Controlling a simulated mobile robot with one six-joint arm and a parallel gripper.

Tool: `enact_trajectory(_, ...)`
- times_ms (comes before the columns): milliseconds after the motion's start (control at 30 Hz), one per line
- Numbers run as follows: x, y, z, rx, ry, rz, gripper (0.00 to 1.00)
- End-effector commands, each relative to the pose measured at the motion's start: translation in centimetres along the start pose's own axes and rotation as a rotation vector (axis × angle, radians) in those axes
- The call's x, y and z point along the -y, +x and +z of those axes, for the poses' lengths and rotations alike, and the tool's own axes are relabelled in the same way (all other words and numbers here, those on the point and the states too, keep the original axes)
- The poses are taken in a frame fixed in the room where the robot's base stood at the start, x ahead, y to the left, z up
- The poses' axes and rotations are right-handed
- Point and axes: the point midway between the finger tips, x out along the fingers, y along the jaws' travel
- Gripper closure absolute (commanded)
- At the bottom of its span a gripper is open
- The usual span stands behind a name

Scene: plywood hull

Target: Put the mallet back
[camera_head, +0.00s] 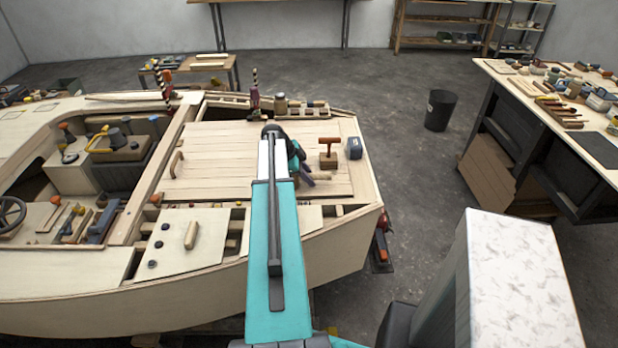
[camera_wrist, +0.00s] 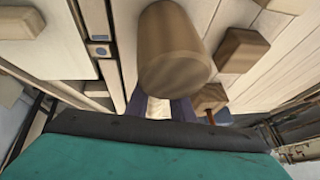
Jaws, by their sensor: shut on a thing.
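My gripper (camera_wrist: 165,108) is shut on the mallet (camera_wrist: 175,50) in the wrist view. The mallet's thick, round wooden part stands large and close above the fingers, one end face turned to the camera. Its grip between the fingers is mostly hidden. In the head view, my gripper (camera_head: 309,179) is low over the planked rear deck (camera_head: 225,150), just right of my teal arm. I cannot make out the held mallet there.
A wooden block with a reddish T-shaped top (camera_head: 328,152) stands right of my gripper, beside a dark blue-grey object (camera_head: 354,148). A pale rounded piece (camera_head: 191,236) lies on the front left panel. A workbench (camera_head: 560,110) and black bin (camera_head: 440,109) stand to the right.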

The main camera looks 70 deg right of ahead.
Motion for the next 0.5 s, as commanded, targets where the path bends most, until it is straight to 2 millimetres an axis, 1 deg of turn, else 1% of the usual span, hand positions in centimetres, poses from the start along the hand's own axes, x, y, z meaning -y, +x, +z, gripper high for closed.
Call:
enact_trajectory(67,0.01,0.04,0.02,0.0,0.0,-0.001,1.0)
enact_trajectory(100,0.01,0.03,0.01,0.0,0.0,-0.001,0.77)
enact_trajectory(167,0.02,0.0,0.0,0.0,0.0,-0.001,0.67)
enact_trajectory(200,0.01,0.0,0.0,0.0,0.0,-0.001,0.6)
enact_trajectory(233,0.01,0.01,0.01,0.0,0.0,-0.001,0.57)
enact_trajectory(500,-0.03,0.06,0.06,0.0,0.0,0.0,0.57)
